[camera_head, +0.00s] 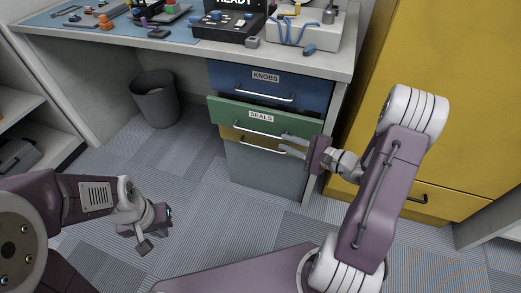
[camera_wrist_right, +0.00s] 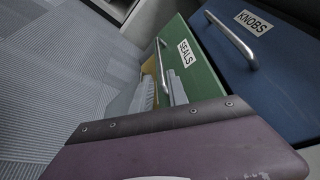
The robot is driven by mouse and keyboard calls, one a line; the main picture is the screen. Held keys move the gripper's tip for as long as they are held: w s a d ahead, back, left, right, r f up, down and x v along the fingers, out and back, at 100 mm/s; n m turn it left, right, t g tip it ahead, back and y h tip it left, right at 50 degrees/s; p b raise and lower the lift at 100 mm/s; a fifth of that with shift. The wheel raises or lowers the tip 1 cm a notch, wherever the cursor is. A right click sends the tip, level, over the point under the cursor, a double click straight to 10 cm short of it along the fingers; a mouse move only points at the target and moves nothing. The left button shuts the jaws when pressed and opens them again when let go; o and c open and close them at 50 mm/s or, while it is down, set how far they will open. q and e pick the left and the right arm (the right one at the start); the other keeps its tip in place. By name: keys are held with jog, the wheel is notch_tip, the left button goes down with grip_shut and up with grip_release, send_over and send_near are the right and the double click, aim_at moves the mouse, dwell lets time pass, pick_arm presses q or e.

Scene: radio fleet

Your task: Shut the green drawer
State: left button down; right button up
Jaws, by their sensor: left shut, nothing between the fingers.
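The green drawer (camera_head: 230,110), labelled SEALS, stands partly pulled out of the desk's drawer stack, with its front ahead of the blue drawer above. It has a metal bar handle and also shows in the right wrist view (camera_wrist_right: 196,68). My right gripper (camera_head: 284,145) is at the right part of the green front, near the handle's right end. Its fingers are apart; in the right wrist view the handle bar appears between them, but contact cannot be told. My left gripper (camera_head: 143,238) is shut and empty, low at the left, away from the drawers.
The blue KNOBS drawer (camera_head: 235,81) is above, a yellow drawer (camera_head: 238,134) and grey front (camera_head: 265,172) below. A dark bin (camera_head: 156,103) stands under the desk (camera_head: 110,38). A yellow cabinet (camera_head: 440,90) closes off the right.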

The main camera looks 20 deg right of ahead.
aim_at(268, 135)
jog(key=b+x, duration=0.3)
jog(key=x, duration=0.5)
jog(key=shift+w+a, duration=0.3)
jog(key=shift+w, duration=0.2)
grip_shut()
dwell(0.9)
